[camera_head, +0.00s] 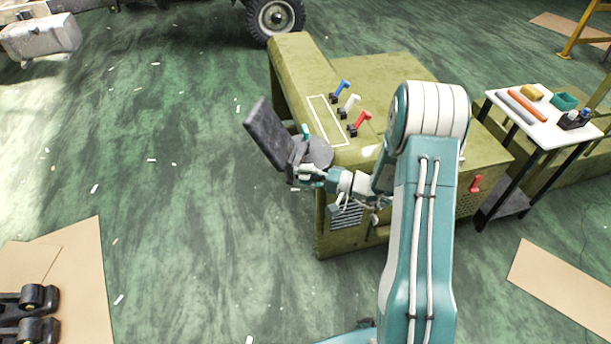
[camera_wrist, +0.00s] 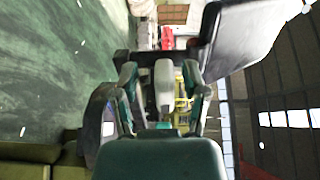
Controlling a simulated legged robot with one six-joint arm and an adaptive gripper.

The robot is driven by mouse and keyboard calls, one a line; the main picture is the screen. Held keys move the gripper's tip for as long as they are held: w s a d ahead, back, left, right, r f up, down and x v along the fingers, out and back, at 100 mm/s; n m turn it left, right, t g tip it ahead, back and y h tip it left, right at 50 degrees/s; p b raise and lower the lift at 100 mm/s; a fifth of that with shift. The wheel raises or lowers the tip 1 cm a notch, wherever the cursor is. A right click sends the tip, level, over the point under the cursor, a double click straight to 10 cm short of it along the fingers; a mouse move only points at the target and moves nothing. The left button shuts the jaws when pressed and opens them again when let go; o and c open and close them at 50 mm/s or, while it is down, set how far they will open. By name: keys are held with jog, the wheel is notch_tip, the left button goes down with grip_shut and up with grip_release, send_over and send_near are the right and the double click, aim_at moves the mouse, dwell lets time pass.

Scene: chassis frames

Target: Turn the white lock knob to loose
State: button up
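In the wrist view, a pale, off-white elongated knob (camera_wrist: 164,88) stands upright between the two fingers of my gripper (camera_wrist: 160,76). A narrow gap shows on each side of it, so the fingers are open around or just short of it; I cannot tell the depth. In the head view, my gripper (camera_head: 306,172) is beside the dark seat (camera_head: 268,135) and its round grey part (camera_head: 319,152), at the near left side of the olive machine (camera_head: 390,75). The knob cannot be made out clearly there.
Blue (camera_head: 341,87), white (camera_head: 350,102) and red (camera_head: 361,119) levers stand on the machine's top, and a red handle (camera_head: 475,184) on its side. A white-topped table (camera_head: 545,128) with tools stands at right. The green floor at left is mostly open.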

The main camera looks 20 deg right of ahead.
jog(key=v, duration=1.2)
jog(key=s+a+r+n+g+h, duration=0.55)
jog(key=s+a+r+g, duration=0.35)
jog(key=a+r, duration=0.2)
jog(key=s+r+t+h, duration=0.5)
jog(key=s+r+h, duration=0.5)
jog(key=s, duration=0.1)
jog(key=shift+s+d+t, duration=0.2)
jog(key=shift+d+t, duration=0.1)
